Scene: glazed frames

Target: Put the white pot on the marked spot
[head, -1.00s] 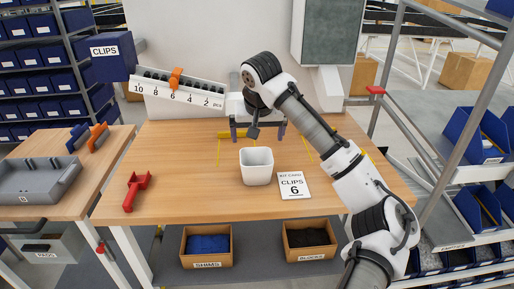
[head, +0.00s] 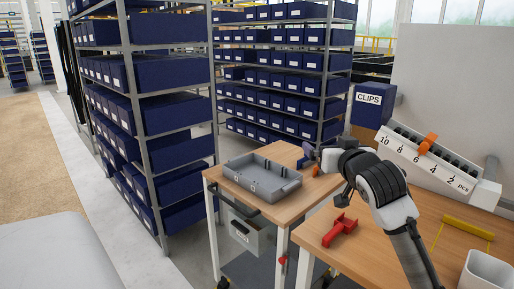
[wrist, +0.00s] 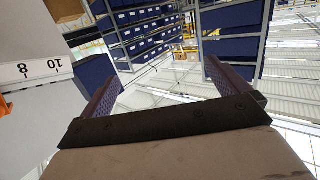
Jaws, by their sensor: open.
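The white pot (head: 487,272) stands upright on the wooden workbench at the lower right corner of the head view, partly cut off by the frame. Thin yellow lines (head: 437,236) on the bench behind it look like the marking, only partly in view. My gripper (wrist: 163,72) is open and empty in the wrist view, its two purple fingers wide apart, with shelves and open floor beyond.
A yellow bar (head: 468,227) lies behind the pot. A red tool (head: 340,229) lies at the bench's left. A clip rack (head: 425,160) and a blue CLIPS bin (head: 370,103) stand behind. A grey tray (head: 262,178) sits on the side table. Blue-bin shelves (head: 160,130) stand left.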

